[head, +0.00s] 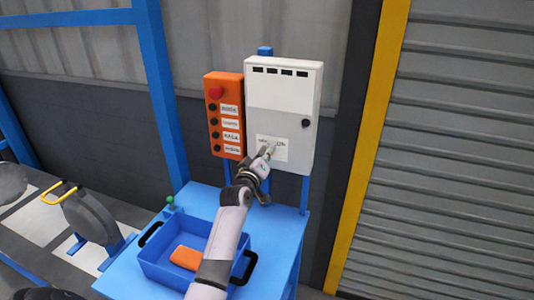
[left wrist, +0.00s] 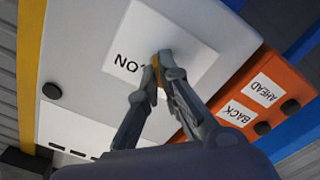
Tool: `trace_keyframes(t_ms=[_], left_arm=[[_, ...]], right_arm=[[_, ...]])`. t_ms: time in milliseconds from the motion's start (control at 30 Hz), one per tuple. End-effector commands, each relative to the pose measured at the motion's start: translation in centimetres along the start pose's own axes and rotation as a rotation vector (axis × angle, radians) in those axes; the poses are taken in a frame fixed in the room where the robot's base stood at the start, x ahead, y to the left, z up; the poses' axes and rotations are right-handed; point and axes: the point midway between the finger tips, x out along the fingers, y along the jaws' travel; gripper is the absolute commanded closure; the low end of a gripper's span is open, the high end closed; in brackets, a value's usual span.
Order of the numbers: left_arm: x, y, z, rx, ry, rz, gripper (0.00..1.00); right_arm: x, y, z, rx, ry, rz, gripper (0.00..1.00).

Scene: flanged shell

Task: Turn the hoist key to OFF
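The hoist key (left wrist: 155,67) shows only as a small brass-yellow piece between my left fingertips. It sits at the white label plate (head: 277,154) on the lower part of the grey-white control cabinet (head: 285,100). My left gripper (head: 268,151) reaches up to this plate; in the left wrist view its fingers (left wrist: 157,72) are closed together around the yellow piece. The fingers cover most of the key and part of the lettering, so I cannot tell which way the key points. My right gripper is not in view.
An orange button box (head: 225,117) with a red button is left of the cabinet. A blue tray (head: 165,270) holding an orange block (head: 186,257) stands on the blue table (head: 207,195) below. A blue post (head: 160,95) rises at left; a shutter (head: 450,170) is at right.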

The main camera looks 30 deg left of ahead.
Motion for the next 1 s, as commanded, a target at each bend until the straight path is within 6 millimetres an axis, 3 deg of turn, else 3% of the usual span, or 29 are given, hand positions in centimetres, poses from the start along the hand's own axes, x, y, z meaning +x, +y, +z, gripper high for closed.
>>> trace_keyframes(t_ms=[500, 533, 800, 1000], left_arm=[[-0.02, -0.15, 0.22, -0.019, -0.004, -0.003, 1.0], [-0.02, -0.15, 0.22, -0.018, -0.004, -0.003, 0.93], [-0.01, -0.08, 0.1, -0.018, -0.002, -0.001, 0.75], [0.0, -0.04, 0.04, -0.018, -0.001, -0.001, 0.75]], right_arm=[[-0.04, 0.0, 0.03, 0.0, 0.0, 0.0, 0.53], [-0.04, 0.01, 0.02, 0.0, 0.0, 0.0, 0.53], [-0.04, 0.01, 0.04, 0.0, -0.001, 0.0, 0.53], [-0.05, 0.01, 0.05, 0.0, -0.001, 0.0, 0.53]])
